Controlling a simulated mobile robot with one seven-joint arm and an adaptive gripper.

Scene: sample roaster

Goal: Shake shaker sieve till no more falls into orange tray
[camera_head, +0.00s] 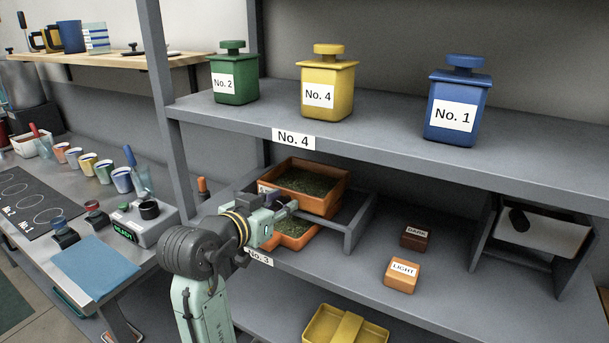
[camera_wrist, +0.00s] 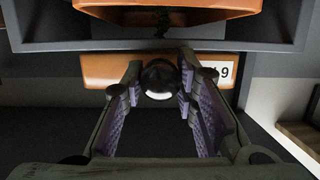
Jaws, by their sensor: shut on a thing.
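The shaker sieve (camera_head: 330,172) is an orange box holding dark green beans, sitting at the grey frame on the middle shelf. The orange tray (camera_head: 300,243) is below it and also holds green beans; my arm hides part of it. My gripper (camera_head: 291,206) is at the sieve's front. In the wrist view its padded fingers (camera_wrist: 160,80) are shut on the dark round knob (camera_wrist: 160,75) of the sieve's orange front (camera_wrist: 105,70). An orange surface, apparently the tray, shows at the top (camera_wrist: 215,10) with dark bits by it. I cannot tell whether beans are falling.
The grey frame (camera_head: 350,230) stands close around the sieve. Dark (camera_head: 415,237) and light (camera_head: 402,275) labelled blocks sit to the right. Green, yellow and blue canisters (camera_head: 455,100) stand on the shelf above. A yellow tray (camera_head: 318,325) is lower down. Shelf space lies right of the frame.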

